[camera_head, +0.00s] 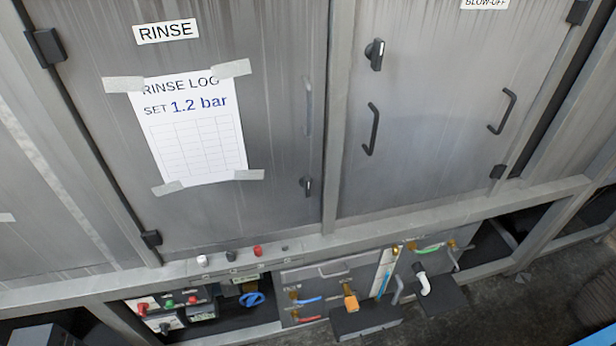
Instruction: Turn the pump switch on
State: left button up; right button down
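A grey control box (155,318) sits low at the left under the cabinet, with small red and green buttons (168,302) and a dark knob on it. A row of small controls sits on the ledge above: a white one (202,261), a black one (231,256), a red one (257,251) and a small dark one (285,248). Labels near them are too small to read, so I cannot tell which is the pump switch or how it is set. Neither of my grippers is in view.
The RINSE door (210,215) carries a taped rinse log (196,130) reading SET 1.2 bar. The BLOW-OFF door (440,75) is shut to its right. Below are a blue handwheel (252,299), an orange-handled valve (351,302), hoses and a white pipe elbow (423,283).

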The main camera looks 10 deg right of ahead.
aim_at(142, 307)
jog(key=k+j+u, duration=0.1)
jog(key=j+u, duration=0.2)
jog(key=k+j+u, duration=0.1)
jog(key=j+u, duration=0.15)
jog(key=k, duration=0.65)
